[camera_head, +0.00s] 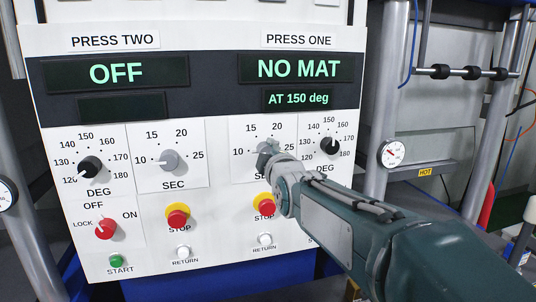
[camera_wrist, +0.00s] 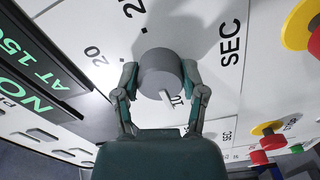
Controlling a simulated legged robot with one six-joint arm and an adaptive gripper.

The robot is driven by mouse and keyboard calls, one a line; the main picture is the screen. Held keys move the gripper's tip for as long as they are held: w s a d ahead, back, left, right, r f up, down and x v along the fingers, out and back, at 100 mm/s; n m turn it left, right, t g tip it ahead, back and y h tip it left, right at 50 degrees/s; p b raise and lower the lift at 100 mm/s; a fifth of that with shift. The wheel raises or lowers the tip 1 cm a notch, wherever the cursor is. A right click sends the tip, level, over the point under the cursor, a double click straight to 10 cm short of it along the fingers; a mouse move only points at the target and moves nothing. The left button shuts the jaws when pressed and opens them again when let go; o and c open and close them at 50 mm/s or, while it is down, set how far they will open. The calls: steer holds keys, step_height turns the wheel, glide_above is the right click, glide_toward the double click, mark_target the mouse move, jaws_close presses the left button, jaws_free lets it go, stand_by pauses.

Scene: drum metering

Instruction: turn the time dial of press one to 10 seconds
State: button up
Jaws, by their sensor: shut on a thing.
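The grey time dial of press one (camera_head: 263,147) is on the white panel, above SEC and between the 10 and 25 marks. It also shows in the wrist view (camera_wrist: 160,70) as a round grey knob with a pale pointer. My gripper (camera_head: 270,157) is at the dial and hides part of it in the head view. In the wrist view my gripper's fingers (camera_wrist: 159,78) are shut on the knob's two sides. The pointer faces the 10 side and partly overlaps that figure; exact alignment is unclear. The press one display (camera_head: 302,68) reads NO MAT.
The black DEG dial (camera_head: 330,146) is close to the right of my gripper. A red STOP button on yellow (camera_head: 265,206) and a white RETURN button (camera_head: 265,239) are below. The press two time dial (camera_head: 170,159) is to the left. A gauge (camera_head: 392,153) stands right.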

steer(key=o, duration=1.1)
steer(key=shift+w+f, duration=0.15)
steer(key=shift+f, duration=0.25)
steer(key=shift+o, duration=0.2)
steer(key=shift+r, duration=0.2)
steer(key=v, duration=1.2)
steer(key=shift+a, duration=0.1)
